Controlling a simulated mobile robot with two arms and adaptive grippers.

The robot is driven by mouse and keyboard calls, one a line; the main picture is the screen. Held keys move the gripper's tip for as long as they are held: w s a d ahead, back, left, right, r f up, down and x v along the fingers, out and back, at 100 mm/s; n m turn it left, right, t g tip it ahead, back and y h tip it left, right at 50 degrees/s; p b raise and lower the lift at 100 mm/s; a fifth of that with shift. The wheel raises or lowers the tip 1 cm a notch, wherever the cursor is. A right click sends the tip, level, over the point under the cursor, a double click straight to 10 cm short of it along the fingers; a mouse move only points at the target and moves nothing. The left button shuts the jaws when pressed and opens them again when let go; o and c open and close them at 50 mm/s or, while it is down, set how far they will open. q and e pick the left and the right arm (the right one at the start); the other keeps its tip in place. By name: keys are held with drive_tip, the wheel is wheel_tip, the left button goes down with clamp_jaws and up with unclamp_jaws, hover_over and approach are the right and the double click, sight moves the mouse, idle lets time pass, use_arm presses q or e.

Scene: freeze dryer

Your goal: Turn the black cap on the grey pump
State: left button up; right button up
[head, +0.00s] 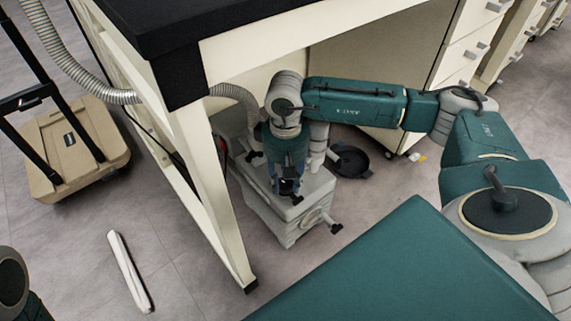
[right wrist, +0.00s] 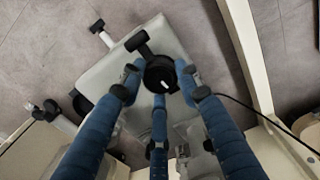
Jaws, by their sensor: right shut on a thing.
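The grey pump (head: 262,202) stands on the floor under the bench; its pale top also shows in the right wrist view (right wrist: 108,78). The round black cap (right wrist: 160,72) sits on the pump's top, with a white mark on it. My right gripper (head: 287,187) reaches down onto the pump from above. In the right wrist view its blue fingers (right wrist: 160,82) close around the cap from several sides, with their dark tips against it. In the head view the fingers mostly hide the cap. My left gripper is in neither view.
The white bench leg (head: 215,200) stands close to the left of the pump, under the black benchtop (head: 190,25). A ribbed hose (head: 72,58) runs behind. A beige wheeled case (head: 75,150) and a white bar (head: 128,271) are on the floor at left.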

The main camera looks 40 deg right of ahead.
sight(286, 184)
drive_tip(key=n, duration=0.3)
drive_tip(key=shift+a+n, duration=0.1)
drive_tip(key=shift+n, duration=2)
drive_tip(key=shift+s, duration=0.1)
drive_tip(key=o, duration=1.2)
wheel_tip(286, 184, up, 12)
